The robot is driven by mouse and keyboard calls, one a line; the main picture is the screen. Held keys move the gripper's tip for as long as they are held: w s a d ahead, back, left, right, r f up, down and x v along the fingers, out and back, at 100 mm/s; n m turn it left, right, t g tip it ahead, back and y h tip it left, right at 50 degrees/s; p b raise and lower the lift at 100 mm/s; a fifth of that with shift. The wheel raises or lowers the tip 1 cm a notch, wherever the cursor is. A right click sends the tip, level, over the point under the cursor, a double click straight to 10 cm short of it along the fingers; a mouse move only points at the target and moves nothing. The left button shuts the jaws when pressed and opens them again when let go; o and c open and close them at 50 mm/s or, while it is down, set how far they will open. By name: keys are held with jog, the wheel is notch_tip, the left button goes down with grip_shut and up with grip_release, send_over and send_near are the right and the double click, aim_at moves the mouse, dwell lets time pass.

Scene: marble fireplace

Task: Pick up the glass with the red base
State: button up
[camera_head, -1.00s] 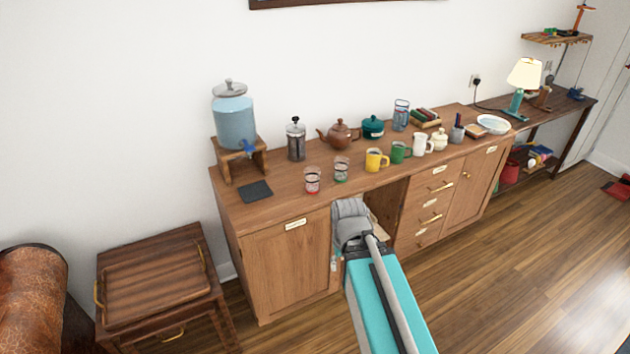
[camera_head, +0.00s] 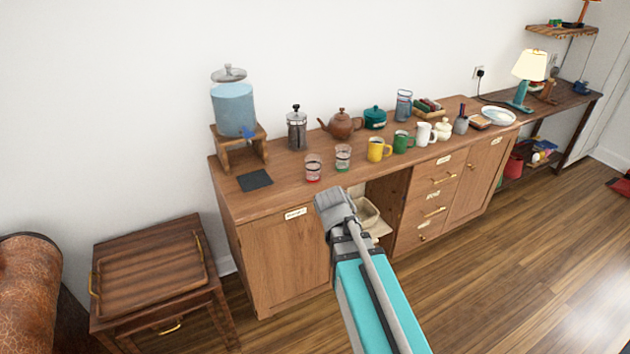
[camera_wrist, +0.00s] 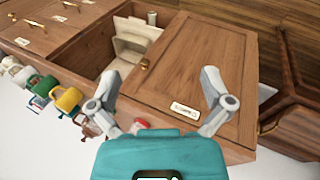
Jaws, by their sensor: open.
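The glass with the red base (camera_head: 313,168) stands upright on the wooden counter near its front edge. A similar glass with a green base (camera_head: 343,158) stands just to its right. My gripper (camera_head: 333,200) is in front of the counter edge, below and slightly right of the red-based glass, apart from it. In the wrist view my gripper (camera_wrist: 160,82) has its two fingers spread wide with nothing between them but a view of the cabinet front. A small red patch (camera_wrist: 143,123), likely the red base, shows there just above my teal wrist; the rest is hidden.
A yellow mug (camera_head: 378,150), a green mug (camera_head: 402,143) and a white mug (camera_head: 423,134) stand right of the glasses. A French press (camera_head: 297,130) and a brown teapot (camera_head: 341,125) stand behind. A dark mat (camera_head: 255,180) lies left, with bare counter around it.

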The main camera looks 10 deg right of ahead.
jog(key=w+d+f+n+t+h+b, duration=0.1)
jog(key=w+f+n+t+h+b, duration=0.1)
jog(key=w+n+b, duration=0.3)
jog(key=n+t+b, duration=1.1)
jog(key=n+t, duration=0.1)
jog(key=n, duration=1)
send_near(311, 168)
jog(key=shift+s+a, duration=0.3)
jog(key=shift+a, duration=0.15)
jog(key=x, duration=0.8)
jog(key=shift+d+f, duration=0.1)
jog(key=shift+d, duration=0.05)
jog(key=shift+w+d, duration=0.15)
jog(key=shift+w, duration=0.1)
